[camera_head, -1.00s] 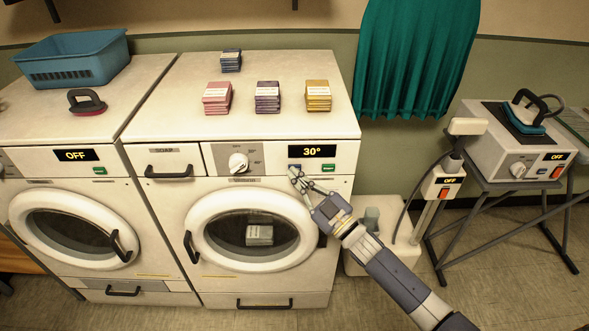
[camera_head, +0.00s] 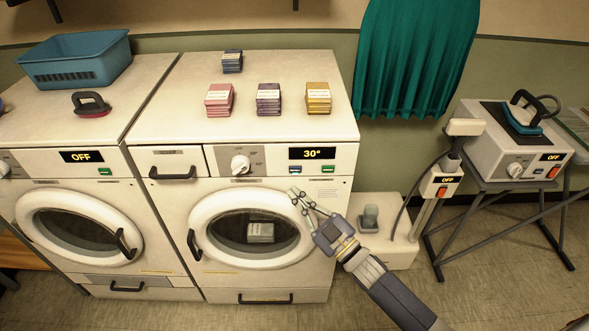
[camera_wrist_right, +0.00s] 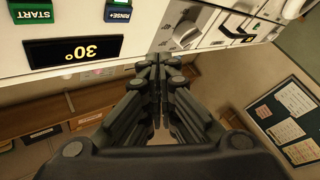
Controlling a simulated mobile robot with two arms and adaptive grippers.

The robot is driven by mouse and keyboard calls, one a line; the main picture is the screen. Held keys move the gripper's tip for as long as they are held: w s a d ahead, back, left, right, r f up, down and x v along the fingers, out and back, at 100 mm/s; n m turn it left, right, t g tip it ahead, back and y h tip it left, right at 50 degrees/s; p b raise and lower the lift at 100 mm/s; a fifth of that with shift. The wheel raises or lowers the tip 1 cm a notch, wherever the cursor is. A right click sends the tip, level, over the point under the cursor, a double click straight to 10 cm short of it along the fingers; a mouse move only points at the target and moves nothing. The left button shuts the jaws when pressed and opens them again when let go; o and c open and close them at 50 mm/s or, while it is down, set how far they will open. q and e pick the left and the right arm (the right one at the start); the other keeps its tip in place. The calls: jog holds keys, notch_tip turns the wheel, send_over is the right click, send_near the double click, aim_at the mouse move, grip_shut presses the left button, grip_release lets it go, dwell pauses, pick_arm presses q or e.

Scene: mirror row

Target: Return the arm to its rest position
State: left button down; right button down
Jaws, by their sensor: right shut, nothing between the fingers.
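My right gripper (camera_head: 299,196) is in front of the right-hand washing machine (camera_head: 230,222), near the upper right of its round door and below the control panel. It is shut and empty. In the right wrist view its fingers (camera_wrist_right: 157,66) are together, with the panel's 30° display (camera_wrist_right: 75,51) and a green START button (camera_wrist_right: 37,18) at the upper left. My left gripper is not in view.
The right machine's door is closed, with a light folded item (camera_head: 260,232) behind its glass. Colour-sorted stacks (camera_head: 268,100) stand on top. A teal basket (camera_head: 75,60) sits on the left machine. A steamer (camera_head: 440,182) and a stand with an iron (camera_head: 524,112) are at the right.

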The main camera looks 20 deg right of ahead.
jog(key=s+d+f+m+g+h, duration=0.2)
jog(key=s+f+g+h, duration=0.15)
jog(key=f, duration=0.85)
jog(key=s+d+f+m+g+h, duration=0.2)
jog(key=s+f, duration=0.3)
jog(key=f, duration=0.7)
jog(key=s+d+f+m+g+h, duration=0.2)
jog(key=s+d+f+g, duration=0.15)
jog(key=f, duration=0.85)
jog(key=s+f+m+g, duration=0.1)
jog(key=s+f+g, duration=0.2)
jog(key=s, duration=0.9)
jog(key=s+f+g+h, duration=0.1)
jog(key=s+f+g, duration=0.2)
jog(key=s+f, duration=0.6)
jog(key=s+f+m+g+h, duration=0.1)
jog(key=s+f+g, duration=0.2)
jog(key=s, duration=1.1)
notch_tip(320, 180, down, 3)
jog(key=shift+s+a+f+m, duration=0.2)
jog(key=shift+s+a+m, duration=0.1)
jog(key=shift+a, duration=0.1)
